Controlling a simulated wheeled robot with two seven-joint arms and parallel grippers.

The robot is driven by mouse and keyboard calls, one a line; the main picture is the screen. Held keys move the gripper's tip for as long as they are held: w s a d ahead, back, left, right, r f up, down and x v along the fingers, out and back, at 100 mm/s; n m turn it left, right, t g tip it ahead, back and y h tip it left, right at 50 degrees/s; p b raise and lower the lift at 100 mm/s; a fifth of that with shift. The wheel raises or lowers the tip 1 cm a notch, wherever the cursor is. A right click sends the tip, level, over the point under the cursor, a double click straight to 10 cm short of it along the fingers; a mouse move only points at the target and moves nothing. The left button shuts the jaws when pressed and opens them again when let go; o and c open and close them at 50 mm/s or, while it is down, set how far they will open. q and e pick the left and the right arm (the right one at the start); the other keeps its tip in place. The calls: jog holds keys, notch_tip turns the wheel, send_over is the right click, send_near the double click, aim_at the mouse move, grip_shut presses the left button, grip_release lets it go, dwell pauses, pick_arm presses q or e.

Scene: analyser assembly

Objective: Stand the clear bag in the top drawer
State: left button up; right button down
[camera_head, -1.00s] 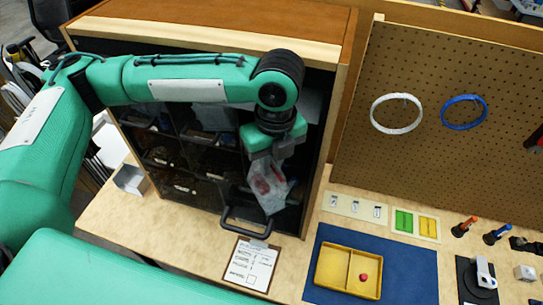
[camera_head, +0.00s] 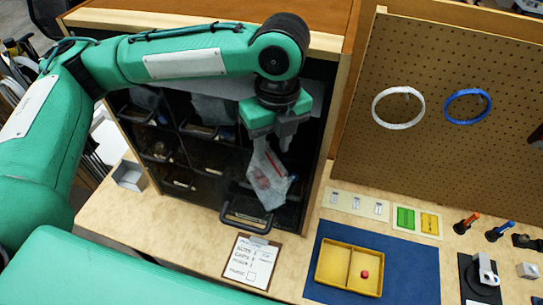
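My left gripper (camera_head: 275,138) points down in front of the dark cabinet (camera_head: 330,110) and is shut on the top of the clear bag (camera_head: 268,178). The bag hangs below the fingers, slightly tilted, with something red inside. It hangs in front of the cabinet's right part, above a black handle (camera_head: 247,219) low on the front. The cabinet front shows several dark compartments with bins (camera_head: 200,131). My arm hides the upper part of the cabinet, so I cannot tell where the top drawer is or whether it is open. My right gripper is not in view.
A clipboard with a checklist (camera_head: 250,262) lies before the cabinet. A yellow divided tray (camera_head: 334,262) with a red ball (camera_head: 365,274) sits on a blue mat (camera_head: 410,272). A small grey box (camera_head: 130,176) stands at left. A pegboard (camera_head: 440,65) with two rings rises at right.

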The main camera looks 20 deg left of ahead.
pick_arm(q)
notch_tip(320, 180, up, 8)
jog(key=b, duration=0.2)
jog(key=shift+w+d+r+b, duration=0.15)
jog(key=shift+d+r+b, duration=0.05)
jog(key=shift+r+b, duration=0.1)
